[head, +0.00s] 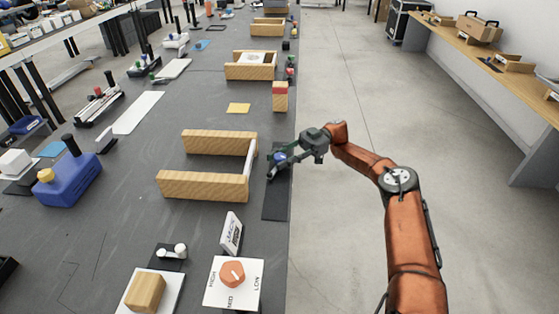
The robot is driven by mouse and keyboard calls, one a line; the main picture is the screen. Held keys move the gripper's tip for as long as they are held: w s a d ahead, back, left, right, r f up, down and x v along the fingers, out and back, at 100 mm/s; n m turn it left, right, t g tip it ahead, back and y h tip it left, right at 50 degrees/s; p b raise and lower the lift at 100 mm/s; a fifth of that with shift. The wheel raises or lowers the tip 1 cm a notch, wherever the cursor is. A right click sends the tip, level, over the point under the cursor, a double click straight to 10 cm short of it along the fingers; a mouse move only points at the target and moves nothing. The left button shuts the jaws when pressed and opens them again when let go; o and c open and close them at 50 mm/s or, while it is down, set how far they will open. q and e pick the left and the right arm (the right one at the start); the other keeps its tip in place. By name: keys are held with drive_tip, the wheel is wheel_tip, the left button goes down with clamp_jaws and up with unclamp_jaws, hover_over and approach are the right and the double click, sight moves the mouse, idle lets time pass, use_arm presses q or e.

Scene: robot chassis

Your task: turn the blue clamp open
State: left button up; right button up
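The blue clamp (280,156) is a small blue piece above a dark base plate (275,203) at the right edge of the long grey table. My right gripper (277,156) comes in from the right, and its fingers are at the blue clamp and partly hide it. I cannot tell whether the fingers touch or grip it. My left gripper is not in view.
Two wooden blocks (203,186) joined by a white bar stand just left of the clamp. A white panel with an orange knob (232,273) is in front. A blue canister (70,178) is at left. Open floor (345,90) lies right of the table.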

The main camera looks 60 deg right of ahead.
sight(280, 156)
drive_tip(key=o, duration=0.4)
drive_tip(key=shift+a+f, duration=0.1)
drive_tip(key=shift+a, duration=0.05)
wheel_tip(280, 156, up, 10)
idle(0.4)
drive_tip(key=shift+c, duration=0.6)
